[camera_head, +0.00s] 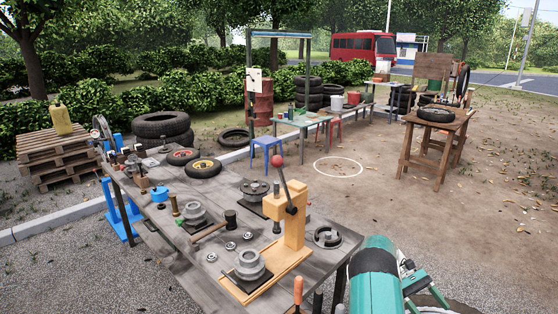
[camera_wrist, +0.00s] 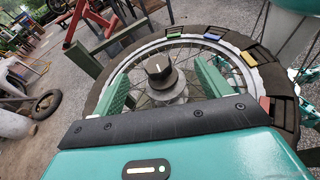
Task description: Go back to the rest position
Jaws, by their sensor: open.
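My gripper (camera_wrist: 165,88) shows in the wrist view with its two green ridged fingers spread wide apart. It is open, and nothing is held in it. Between and beyond the fingers is a black knob (camera_wrist: 159,72) with a white mark, on a grey hub. The hub sits in the middle of a spoked ring (camera_wrist: 132,62) with a dark segmented rim bearing small coloured pieces. I cannot tell whether the fingers touch the hub. In the head view my teal arm is at the lower right, and the fingertips cannot be made out there.
A grey workbench (camera_head: 160,228) carries an orange press (camera_head: 290,222) with a red-knobbed lever, a hammer (camera_head: 210,230) and metal parts. A wooden table (camera_head: 420,122) with a wheel stands at right. Pallets (camera_head: 55,155) and tyres (camera_head: 161,124) are at left. Open dirt ground lies right of the bench.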

